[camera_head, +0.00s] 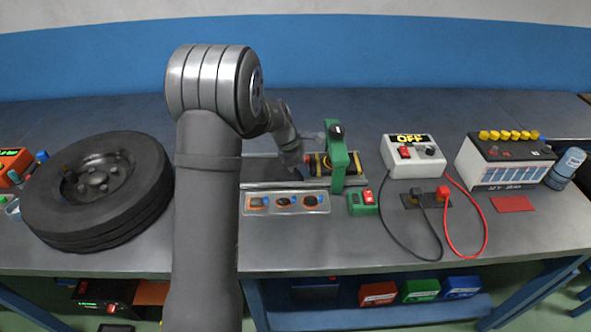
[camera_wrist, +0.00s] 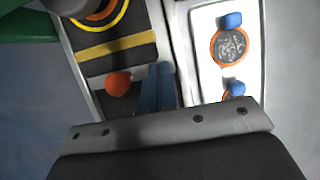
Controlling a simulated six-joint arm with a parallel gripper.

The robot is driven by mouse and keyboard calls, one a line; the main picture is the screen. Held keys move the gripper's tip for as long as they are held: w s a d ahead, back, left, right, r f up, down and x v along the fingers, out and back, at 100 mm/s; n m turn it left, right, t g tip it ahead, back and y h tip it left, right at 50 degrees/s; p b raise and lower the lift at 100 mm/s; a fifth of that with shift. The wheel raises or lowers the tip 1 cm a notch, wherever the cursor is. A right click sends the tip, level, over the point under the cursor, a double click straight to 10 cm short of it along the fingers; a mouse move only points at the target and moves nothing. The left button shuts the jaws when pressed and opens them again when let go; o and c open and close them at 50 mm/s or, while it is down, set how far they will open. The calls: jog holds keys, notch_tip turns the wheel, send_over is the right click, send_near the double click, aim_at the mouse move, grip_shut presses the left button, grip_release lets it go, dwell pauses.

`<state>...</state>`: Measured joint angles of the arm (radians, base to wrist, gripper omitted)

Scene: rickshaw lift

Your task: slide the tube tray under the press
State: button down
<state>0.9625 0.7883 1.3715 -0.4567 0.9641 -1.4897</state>
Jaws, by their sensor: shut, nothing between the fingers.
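The tube tray (camera_head: 319,168) is a black plate with yellow stripes, lying in a metal channel. In the head view it shows on both sides of the green press (camera_head: 338,158), whose frame hides its middle. The wrist view shows the tray (camera_wrist: 118,60) with a round yellow-and-orange ringed piece (camera_wrist: 98,10) and an orange ball knob (camera_wrist: 118,83) near its end. My gripper (camera_wrist: 160,68) has its blue fingers shut and empty, low beside the knob on the side toward the channel's rail. Whether they touch the tray I cannot tell.
A pale patch tray (camera_head: 287,212) lies in front of the channel; its edge (camera_wrist: 195,50) is close to my fingers. A green box with a red switch (camera_head: 363,202) stands beside the press. A tyre (camera_head: 95,190), charger (camera_head: 412,157) and battery (camera_head: 505,160) stand farther off.

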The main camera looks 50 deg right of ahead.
jog(key=shift+s+d, duration=0.25)
jog(key=shift+w+a, duration=0.25)
jog(key=w+a, duration=0.1)
jog(key=w+a+r, duration=0.1)
jog(key=w+a, duration=0.1)
jog(key=shift+w+r, duration=0.1)
jog(key=shift+r, duration=0.1)
jog(key=v, duration=0.8)
jog(key=shift+a+r, duration=0.15)
jog(key=shift+r, duration=0.1)
